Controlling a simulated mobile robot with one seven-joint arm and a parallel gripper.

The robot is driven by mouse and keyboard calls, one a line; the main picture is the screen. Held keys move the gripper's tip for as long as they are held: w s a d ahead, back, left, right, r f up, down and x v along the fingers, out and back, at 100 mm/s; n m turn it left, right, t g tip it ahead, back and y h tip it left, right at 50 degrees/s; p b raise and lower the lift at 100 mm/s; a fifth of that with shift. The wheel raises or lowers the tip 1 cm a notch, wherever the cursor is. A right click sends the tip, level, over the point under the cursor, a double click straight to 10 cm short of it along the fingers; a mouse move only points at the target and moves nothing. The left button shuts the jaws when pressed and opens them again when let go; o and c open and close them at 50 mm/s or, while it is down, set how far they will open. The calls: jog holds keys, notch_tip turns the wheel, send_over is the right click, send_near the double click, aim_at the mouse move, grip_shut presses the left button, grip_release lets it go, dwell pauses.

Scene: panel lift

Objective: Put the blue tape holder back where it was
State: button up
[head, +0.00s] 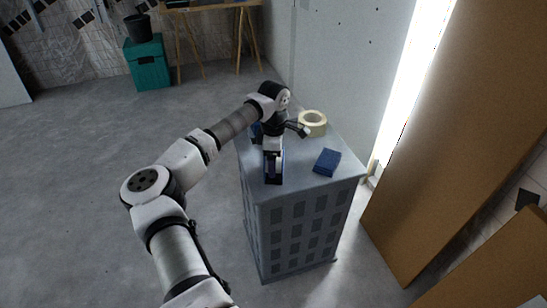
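The blue tape holder (274,172) appears in the head view as a dark blue, upright shape with a pale part in it. It is at the left side of the grey cabinet's top (300,182), near the front. My gripper (273,150) is just above and behind it, pointing down. Part of the holder is hidden by my gripper. I cannot tell whether the fingers are closed on the holder, or whether it touches the cabinet top.
A cream tape roll (313,121) stands at the back right of the cabinet top. A blue block (327,161) lies right of the holder. A wall (345,80) rises behind, and large brown boards (455,130) lean at the right. Open floor lies left.

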jog(key=o, duration=0.8)
jog(key=shift+o, duration=0.2)
notch_tip(320, 180, up, 12)
jog(key=shift+r, duration=0.1)
jog(key=shift+d, duration=0.15)
